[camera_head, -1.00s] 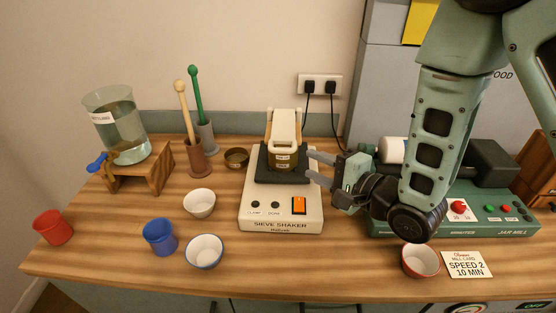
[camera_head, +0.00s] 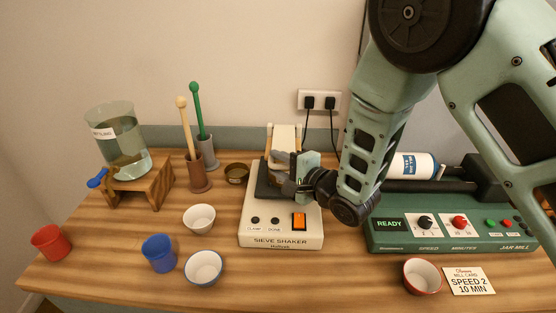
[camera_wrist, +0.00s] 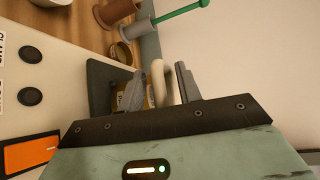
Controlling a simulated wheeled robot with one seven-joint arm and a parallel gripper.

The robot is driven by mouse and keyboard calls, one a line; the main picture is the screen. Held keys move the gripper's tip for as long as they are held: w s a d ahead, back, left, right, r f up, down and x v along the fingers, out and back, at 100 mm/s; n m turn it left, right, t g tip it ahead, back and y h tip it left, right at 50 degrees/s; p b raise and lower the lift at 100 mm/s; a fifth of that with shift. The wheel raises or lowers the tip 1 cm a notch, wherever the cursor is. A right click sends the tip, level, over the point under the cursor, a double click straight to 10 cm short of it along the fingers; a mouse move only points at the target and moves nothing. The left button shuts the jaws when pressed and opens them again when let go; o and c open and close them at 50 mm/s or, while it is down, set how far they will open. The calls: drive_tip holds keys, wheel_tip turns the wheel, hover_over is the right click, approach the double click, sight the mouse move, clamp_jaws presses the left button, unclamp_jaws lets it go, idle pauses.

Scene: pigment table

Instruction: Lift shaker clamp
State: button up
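The sieve shaker (camera_head: 280,239) is a cream box with a dark top plate and an orange switch, standing mid-table. Its cream clamp (camera_head: 285,135) rises at the back of the plate, partly hidden by my gripper. My gripper (camera_head: 279,170) reaches in from the right over the plate. In the wrist view the clamp's rounded cream bar (camera_wrist: 159,80) lies between the two grey fingers of my gripper (camera_wrist: 158,86). The fingers are apart, with small gaps visible beside the bar. The sieve under the clamp is mostly hidden.
The green jar mill (camera_head: 450,238) stands right of the shaker. A small brown bowl (camera_head: 236,173) and a white bowl (camera_head: 199,219) are close on the left. Pestle holders (camera_head: 198,174) and a water tank on a wooden stand (camera_head: 143,187) are further left.

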drive_tip(key=shift+w+a, duration=0.2)
drive_tip(key=shift+s+f, duration=0.1)
drive_tip(key=shift+f, duration=0.05)
clamp_jaws()
